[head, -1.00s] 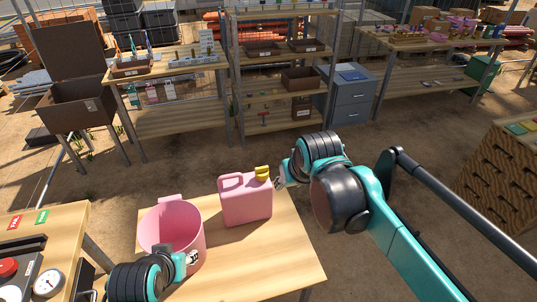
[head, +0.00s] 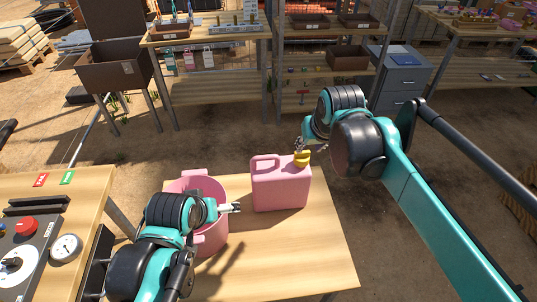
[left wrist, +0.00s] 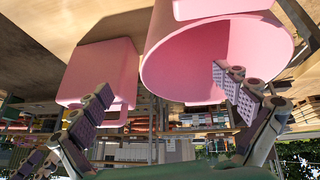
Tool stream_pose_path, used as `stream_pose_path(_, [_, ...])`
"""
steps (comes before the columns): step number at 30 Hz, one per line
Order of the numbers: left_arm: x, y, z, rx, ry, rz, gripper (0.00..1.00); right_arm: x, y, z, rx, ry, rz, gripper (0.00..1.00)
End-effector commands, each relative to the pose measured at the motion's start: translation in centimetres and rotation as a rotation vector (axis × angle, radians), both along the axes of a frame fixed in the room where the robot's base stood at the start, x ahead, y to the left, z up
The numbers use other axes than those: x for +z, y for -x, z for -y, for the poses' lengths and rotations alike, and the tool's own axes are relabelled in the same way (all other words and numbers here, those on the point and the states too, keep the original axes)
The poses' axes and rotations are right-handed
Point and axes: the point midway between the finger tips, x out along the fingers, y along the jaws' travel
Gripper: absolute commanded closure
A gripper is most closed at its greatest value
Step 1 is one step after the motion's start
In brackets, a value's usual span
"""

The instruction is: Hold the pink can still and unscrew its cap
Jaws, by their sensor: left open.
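The pink can (head: 280,188) stands upright on the small wooden table (head: 300,262). Its yellow cap (head: 302,158) sits on the top right of the can. My right gripper (head: 300,146) is at the cap, coming from behind and the right; the fingers are small and partly hidden, so I cannot tell whether they grip it. My left gripper (head: 238,208) is open and empty, left of the can and in front of the pink bucket (head: 214,240). In the left wrist view the can (left wrist: 97,72) lies beyond the spread fingers, with the bucket (left wrist: 185,62) beside it.
The pink bucket stands close to the can's left, partly behind my left arm. A bench with a red button (head: 26,226) and a gauge (head: 66,247) is at the left. Shelves (head: 330,90) stand at the back. The table's front right is clear.

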Motion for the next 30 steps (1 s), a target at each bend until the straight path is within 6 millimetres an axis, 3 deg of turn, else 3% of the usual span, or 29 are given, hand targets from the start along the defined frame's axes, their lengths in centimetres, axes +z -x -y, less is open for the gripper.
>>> stream_pose_path(6, [2.3, -4.7, 1.7, 0.33, 0.188, -0.142, 0.0, 0.0, 0.0, 0.0, 0.0, 0.0, 0.0, 0.66])
stream_pose_path(12, [2.8, -9.2, 3.6, 0.678, 0.319, -0.27, 0.0, 0.0, 0.0, 0.0, 0.0, 0.0, 0.0, 0.66])
stream_pose_path(21, [1.3, -15.4, 6.8, 1.209, 0.412, -0.405, 0.0, 0.0, 0.0, 0.0, 0.0, 0.0, 0.0, 0.66])
stream_pose_path(30, [-0.5, -18.0, 8.5, 1.494, 0.421, -0.44, 0.0, 0.0, 0.0, 0.0, 0.0, 0.0, 0.0, 0.66])
